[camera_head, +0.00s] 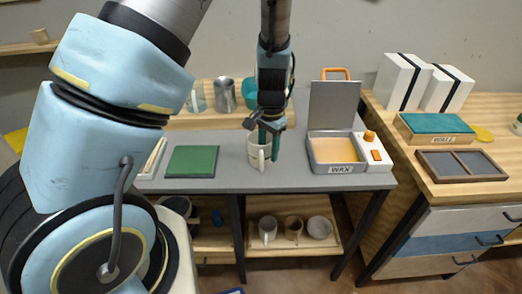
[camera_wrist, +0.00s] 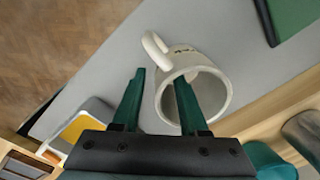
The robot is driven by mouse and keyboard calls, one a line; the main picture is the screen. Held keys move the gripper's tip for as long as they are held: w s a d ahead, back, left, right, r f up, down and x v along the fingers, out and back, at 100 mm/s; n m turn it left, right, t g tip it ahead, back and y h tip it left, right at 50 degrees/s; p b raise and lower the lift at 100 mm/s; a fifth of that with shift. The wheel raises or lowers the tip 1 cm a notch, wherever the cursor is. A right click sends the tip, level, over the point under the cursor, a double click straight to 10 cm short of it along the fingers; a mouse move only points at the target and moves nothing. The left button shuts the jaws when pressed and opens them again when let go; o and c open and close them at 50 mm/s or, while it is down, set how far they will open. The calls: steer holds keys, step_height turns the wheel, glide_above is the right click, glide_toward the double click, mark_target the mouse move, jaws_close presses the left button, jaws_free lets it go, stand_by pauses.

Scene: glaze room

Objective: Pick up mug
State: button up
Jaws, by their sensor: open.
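A white mug (camera_head: 254,160) stands upright on the grey table, its handle facing the front. It also shows in the wrist view (camera_wrist: 216,72), with dark marks on its outside near the handle. My gripper (camera_head: 266,148) points down at the mug from above, with its green fingers spread. In the wrist view my gripper (camera_wrist: 160,76) has one finger over the mug's opening and the other outside it, with a stretch of the wall between. I cannot tell whether either finger touches the mug.
A green mat (camera_head: 192,161) lies left of the mug. An open grey box labelled WAX (camera_head: 322,168) stands to the right. Behind are a metal cup (camera_head: 225,96) and a teal pot (camera_head: 249,92). Several mugs sit on the shelf below (camera_head: 250,240). The grey tabletop (camera_head: 228,178) is clear at its front.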

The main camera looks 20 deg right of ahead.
steer(key=shift+f, duration=1.4)
jaws_close()
stand_by(0.4)
